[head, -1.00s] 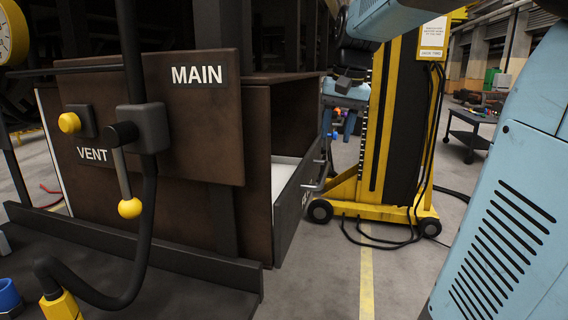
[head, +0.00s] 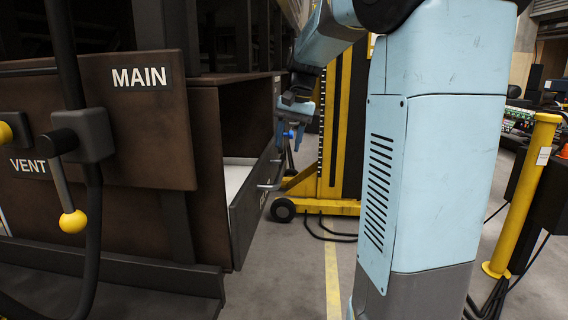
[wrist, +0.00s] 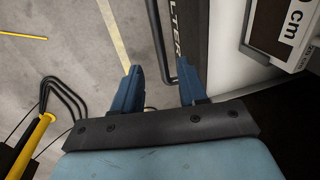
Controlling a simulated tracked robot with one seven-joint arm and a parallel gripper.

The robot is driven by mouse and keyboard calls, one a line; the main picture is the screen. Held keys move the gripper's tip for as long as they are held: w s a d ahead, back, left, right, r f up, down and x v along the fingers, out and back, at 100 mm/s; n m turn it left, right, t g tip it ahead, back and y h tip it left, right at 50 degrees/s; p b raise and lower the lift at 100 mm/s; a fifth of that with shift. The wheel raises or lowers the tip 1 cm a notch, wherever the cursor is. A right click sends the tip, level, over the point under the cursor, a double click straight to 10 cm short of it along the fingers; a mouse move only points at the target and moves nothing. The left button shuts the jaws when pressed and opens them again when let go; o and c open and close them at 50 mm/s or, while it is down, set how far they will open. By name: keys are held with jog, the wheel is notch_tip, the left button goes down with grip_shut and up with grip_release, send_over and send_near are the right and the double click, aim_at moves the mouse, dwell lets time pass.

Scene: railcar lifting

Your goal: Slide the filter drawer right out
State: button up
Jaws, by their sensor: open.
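The filter drawer (head: 250,200) is partly pulled out of the brown cabinet, its white inside showing behind a dark front. The lettering on its front (wrist: 172,28) is partly readable in the wrist view. A dark bar handle (wrist: 160,45) stands off that front; it also shows in the head view (head: 271,186). My gripper (wrist: 158,80) is open and empty. In the wrist view the handle's lower end lies between the fingertips, near the right one, but I cannot tell the depth. In the head view my gripper (head: 288,132) is above the handle.
The brown cabinet (head: 150,130) carries MAIN and VENT labels and a lever with a yellow knob (head: 73,221). A yellow wheeled stand (head: 333,140) with trailing cables is behind the drawer. A yellow post (head: 522,200) stands at the right.

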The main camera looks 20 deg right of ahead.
aim_at(283, 168)
jog(key=x, duration=0.6)
jog(key=shift+a+f, duration=0.1)
jog(key=shift+f, duration=0.25)
grip_shut()
dwell(0.4)
